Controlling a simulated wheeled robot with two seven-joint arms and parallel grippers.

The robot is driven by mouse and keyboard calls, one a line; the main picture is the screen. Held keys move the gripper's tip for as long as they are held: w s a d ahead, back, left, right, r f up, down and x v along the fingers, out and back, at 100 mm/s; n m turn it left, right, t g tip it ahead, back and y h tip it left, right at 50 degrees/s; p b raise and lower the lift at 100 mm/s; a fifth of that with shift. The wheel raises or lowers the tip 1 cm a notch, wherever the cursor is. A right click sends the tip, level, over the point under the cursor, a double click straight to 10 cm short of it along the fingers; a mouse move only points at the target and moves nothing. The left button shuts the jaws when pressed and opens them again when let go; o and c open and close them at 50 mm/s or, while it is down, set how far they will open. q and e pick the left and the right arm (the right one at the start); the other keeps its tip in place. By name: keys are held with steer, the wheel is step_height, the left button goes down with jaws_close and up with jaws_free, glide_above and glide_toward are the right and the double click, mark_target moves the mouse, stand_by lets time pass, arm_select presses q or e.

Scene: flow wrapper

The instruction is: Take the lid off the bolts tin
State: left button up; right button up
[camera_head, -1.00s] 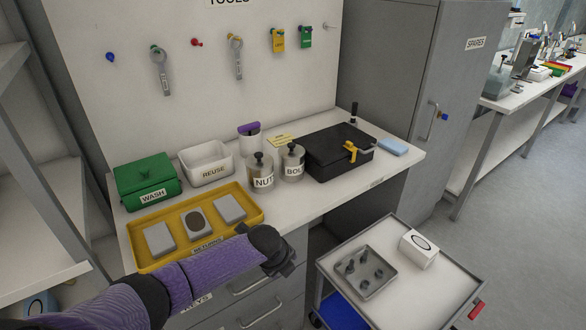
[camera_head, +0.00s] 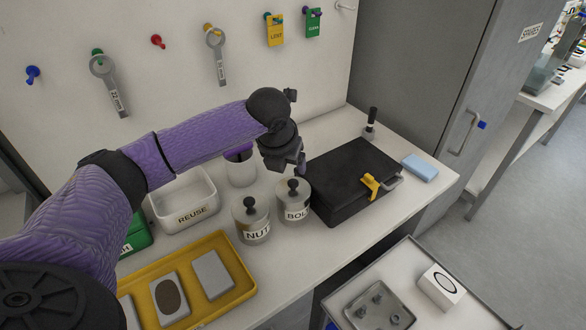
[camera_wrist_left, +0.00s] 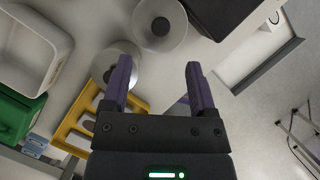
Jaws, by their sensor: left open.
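The bolts tin (camera_head: 294,207) is a clear, round tin labelled BOL, the rest of the label out of sight. It stands on the bench with its lid on, and the lid has a black knob (camera_head: 293,185). My left gripper (camera_head: 288,163) is above and slightly behind the tin, apart from it and empty. In the left wrist view the gripper's purple fingers (camera_wrist_left: 158,72) are spread, and the bolts tin (camera_wrist_left: 172,42) lies beyond them at the top. The nuts tin (camera_head: 252,225), with a similar lid, stands to the left. My right gripper is not in view.
A black case (camera_head: 345,165) with a yellow clasp stands close right of the bolts tin. A white REUSE bin (camera_head: 190,213), a white container (camera_head: 240,172) and a yellow tray (camera_head: 238,293) are to the left. A cart (camera_head: 405,268) stands in front.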

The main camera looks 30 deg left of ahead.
mark_target(293, 183)
arm_select(q)
steer(key=b+x, duration=0.3)
steer(key=x, duration=0.6)
steer(key=shift+s+d+b, duration=0.15)
steer(key=shift+b, duration=0.25)
steer(key=shift+c, duration=0.5)
jaws_close()
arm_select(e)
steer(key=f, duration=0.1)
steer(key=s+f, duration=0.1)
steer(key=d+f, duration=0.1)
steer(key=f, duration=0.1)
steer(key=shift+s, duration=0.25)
